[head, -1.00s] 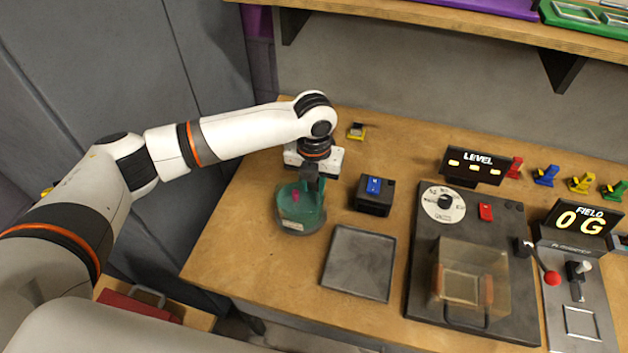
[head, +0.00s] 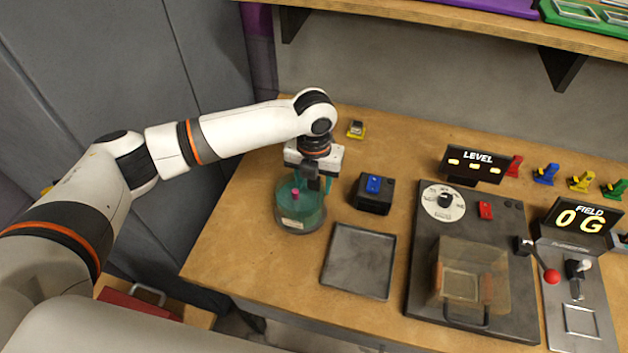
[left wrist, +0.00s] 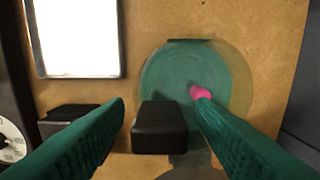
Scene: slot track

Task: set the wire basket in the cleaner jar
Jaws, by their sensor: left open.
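The cleaner jar (head: 290,221) is a round vessel with teal contents, standing near the left of the bench. It shows from above in the left wrist view (left wrist: 165,75). A pink knob (head: 296,193), apparently the wire basket's handle, stands up inside the jar; it also shows in the left wrist view (left wrist: 200,92). The basket's wire body cannot be made out. My left gripper (head: 316,184) is open at the jar's back right edge. In the left wrist view its green fingers (left wrist: 160,103) are apart, with the knob close to the right fingertip, not between them.
A black box with a blue switch (head: 373,185) stands just right of the jar. An empty grey tray (head: 358,262) lies in front. A dark machine plate with a dial (head: 443,203) and a clear box (head: 470,275) is further right. A small yellow item (head: 356,129) sits behind.

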